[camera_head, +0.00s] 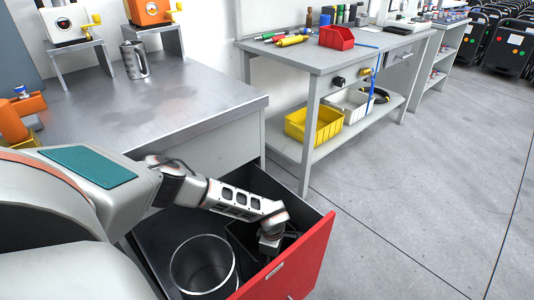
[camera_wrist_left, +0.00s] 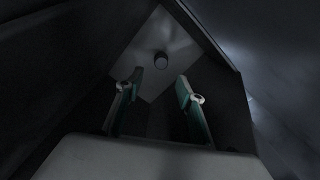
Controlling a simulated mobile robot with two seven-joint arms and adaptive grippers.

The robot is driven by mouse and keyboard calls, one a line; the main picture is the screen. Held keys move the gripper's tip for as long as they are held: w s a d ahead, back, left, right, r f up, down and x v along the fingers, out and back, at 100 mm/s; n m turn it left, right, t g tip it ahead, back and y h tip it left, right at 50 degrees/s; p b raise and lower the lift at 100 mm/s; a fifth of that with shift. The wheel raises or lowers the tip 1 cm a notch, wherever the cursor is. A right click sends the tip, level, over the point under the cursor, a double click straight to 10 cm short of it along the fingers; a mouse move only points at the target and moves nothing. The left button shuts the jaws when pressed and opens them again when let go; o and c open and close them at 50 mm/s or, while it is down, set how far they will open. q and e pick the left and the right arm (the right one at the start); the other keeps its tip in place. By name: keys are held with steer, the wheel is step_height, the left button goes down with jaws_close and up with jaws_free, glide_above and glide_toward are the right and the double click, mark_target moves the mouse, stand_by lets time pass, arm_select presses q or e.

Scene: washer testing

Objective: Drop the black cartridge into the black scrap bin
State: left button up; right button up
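My left arm reaches into an open drawer with a red front (camera_head: 290,262). My left gripper (camera_head: 268,246) points down into a black open box (camera_head: 240,234) in the drawer, which looks like the scrap bin. In the left wrist view the two fingers of my gripper (camera_wrist_left: 159,92) are apart with nothing between them. Beyond them, dark walls surround a paler flat surface with a small round grey thing (camera_wrist_left: 161,60) on it. I cannot tell whether this is the black cartridge. No cartridge can be made out in the head view. My right gripper is not in view.
A round metal-rimmed bin (camera_head: 203,268) stands in the drawer, left of the black box. A steel-topped bench (camera_head: 190,95) is above the drawer, with a metal mug (camera_head: 134,60) on it. A second bench (camera_head: 345,58) holds tools and a red bin (camera_head: 337,37).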

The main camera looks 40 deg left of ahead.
arm_select(q)
step_height(320, 180, up, 3)
steer(key=shift+s+p, duration=0.15)
steer(key=shift+p, duration=0.4)
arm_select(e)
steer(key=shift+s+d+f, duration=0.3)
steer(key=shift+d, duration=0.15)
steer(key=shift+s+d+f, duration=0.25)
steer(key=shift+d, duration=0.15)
arm_select(q)
steer(key=shift+r, duration=0.1)
